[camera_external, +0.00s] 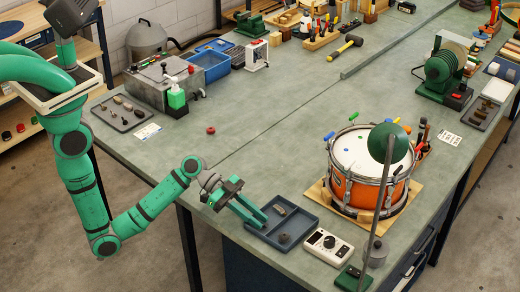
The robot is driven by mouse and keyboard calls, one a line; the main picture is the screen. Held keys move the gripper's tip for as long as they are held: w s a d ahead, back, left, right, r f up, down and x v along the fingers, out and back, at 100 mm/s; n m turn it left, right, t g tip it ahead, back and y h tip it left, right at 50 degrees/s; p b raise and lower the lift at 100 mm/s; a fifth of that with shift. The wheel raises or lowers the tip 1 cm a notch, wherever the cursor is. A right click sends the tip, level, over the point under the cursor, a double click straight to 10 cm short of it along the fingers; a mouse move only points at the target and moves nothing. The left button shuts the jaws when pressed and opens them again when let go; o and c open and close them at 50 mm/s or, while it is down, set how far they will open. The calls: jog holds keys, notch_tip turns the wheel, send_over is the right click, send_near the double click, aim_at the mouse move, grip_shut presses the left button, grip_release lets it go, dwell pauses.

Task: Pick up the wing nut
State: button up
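My gripper (263,220) reaches in from the left, over the left side of a dark blue-grey tray (309,229) near the bench's front edge. Its two green fingers are apart, with a gap between them and nothing visible in it. A small brownish piece (280,211) lies in the back part of the tray. A dark rounded piece (284,238) lies in the front part. Both are too small to tell whether either is the wing nut. The fingers may hide part of the tray.
An orange drum (351,190) stands on a wooden board right of the tray. A white meter box (328,247) sits in front, near a green-shaded lamp (388,143). A small red object (211,130) lies behind my arm. The bench's middle is mostly clear.

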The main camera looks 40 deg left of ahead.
grip_shut()
